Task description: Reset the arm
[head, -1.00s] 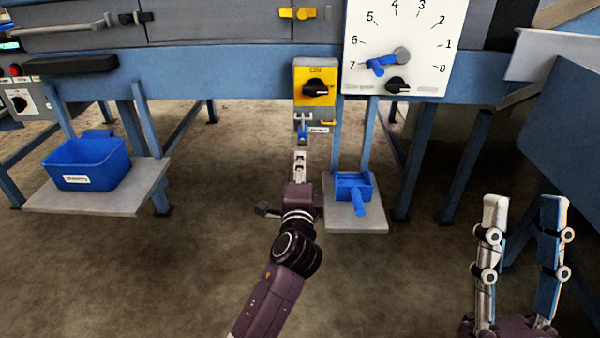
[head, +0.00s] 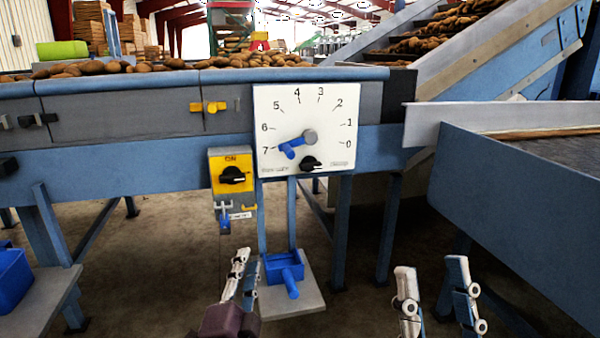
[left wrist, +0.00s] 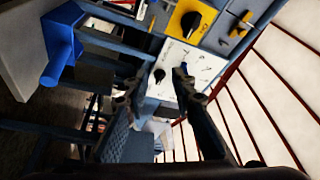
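My left gripper (head: 245,260) is low in the middle of the head view, seen nearly edge-on, left of a small blue tray. In the left wrist view its two fingers (left wrist: 163,76) stand apart with nothing between them. My right gripper (head: 431,267) is at the lower right of the head view, its fingers raised, apart and empty. Both are clear of the machine's white dial board (head: 285,105). The board's blue lever (head: 290,147) points towards 7. A yellow switch box (head: 224,161) marked ON, with a black knob, is left of it.
A small blue tray with a handle (head: 285,264) stands on a low grey shelf (head: 300,297). A blue bin (head: 12,278) is at the left edge. A large blue-sided hopper (head: 520,200) is close on the right. Potatoes (head: 265,60) lie on the machine's top.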

